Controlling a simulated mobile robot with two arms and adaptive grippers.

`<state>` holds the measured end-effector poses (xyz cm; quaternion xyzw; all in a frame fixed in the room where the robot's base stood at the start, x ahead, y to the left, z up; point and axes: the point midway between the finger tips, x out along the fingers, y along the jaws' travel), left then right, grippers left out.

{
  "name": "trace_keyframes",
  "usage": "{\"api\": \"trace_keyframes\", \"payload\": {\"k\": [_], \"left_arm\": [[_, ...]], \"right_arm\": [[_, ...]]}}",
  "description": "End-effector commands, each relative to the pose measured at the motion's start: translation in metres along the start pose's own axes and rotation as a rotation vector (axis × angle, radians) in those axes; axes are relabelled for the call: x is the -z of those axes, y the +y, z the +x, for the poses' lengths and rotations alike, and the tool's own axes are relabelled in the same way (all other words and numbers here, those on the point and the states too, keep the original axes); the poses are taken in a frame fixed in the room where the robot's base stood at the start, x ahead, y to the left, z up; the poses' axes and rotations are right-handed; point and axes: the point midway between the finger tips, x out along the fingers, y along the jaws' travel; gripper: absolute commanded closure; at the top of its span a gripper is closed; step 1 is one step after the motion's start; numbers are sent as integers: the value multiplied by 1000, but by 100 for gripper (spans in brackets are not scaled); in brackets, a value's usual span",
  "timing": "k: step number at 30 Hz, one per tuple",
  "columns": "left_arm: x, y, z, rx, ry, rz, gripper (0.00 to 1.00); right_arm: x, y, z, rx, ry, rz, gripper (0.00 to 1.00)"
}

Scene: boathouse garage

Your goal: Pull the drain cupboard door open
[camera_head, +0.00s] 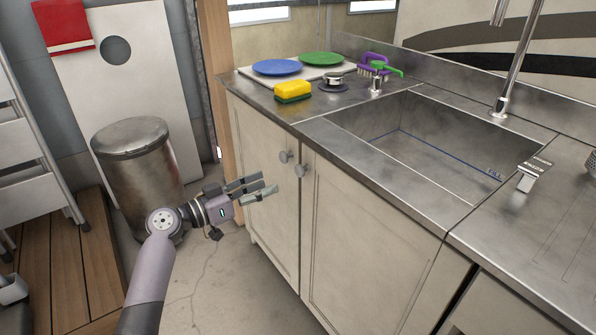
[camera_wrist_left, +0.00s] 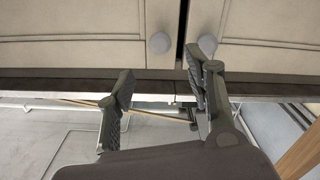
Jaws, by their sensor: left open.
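Two cream cupboard doors stand shut side by side under the sink counter: a left door (camera_head: 262,180) and a right door (camera_head: 365,245). The frames do not mark which one is the drain cupboard door. Each has a round grey knob near the dividing gap: the left door's knob (camera_head: 284,156) and the right door's knob (camera_head: 300,170). My left gripper (camera_head: 265,190) is open and empty in front of the left door, below the knobs. The left wrist view appears upside down; there the fingers (camera_wrist_left: 160,95) are spread, one tip overlapping a knob (camera_wrist_left: 208,45). Contact cannot be told.
A metal sink (camera_head: 420,150) is set in the steel counter. A yellow sponge (camera_head: 293,89), blue plate (camera_head: 277,67), green plate (camera_head: 321,59) and purple brush (camera_head: 374,63) sit at its far end. A metal bin (camera_head: 140,175) and wooden step (camera_head: 65,255) stand left. Floor before the doors is clear.

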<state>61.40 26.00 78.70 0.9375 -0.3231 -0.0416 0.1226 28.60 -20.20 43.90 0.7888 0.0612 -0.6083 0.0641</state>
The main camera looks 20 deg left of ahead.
Motion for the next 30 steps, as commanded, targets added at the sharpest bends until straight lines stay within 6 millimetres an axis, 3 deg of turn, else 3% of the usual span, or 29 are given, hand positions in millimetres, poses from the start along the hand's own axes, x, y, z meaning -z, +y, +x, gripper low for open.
{"api": "trace_keyframes", "payload": {"k": [9, 15, 28, 30], "left_arm": [[0, 0, 70, -1, 1, -3, 52], [0, -1, 98, 1, 0, -2, 52], [-1, -1, 108, 1, -2, -1, 52], [-1, -1, 108, 1, -2, -1, 56]], "right_arm": [[-3, -1, 10, 2, -4, -1, 60], [-3, -1, 12, 2, -4, -1, 60], [-3, -1, 12, 2, -4, -1, 60], [-3, -1, 12, 2, -4, -1, 60]]}}
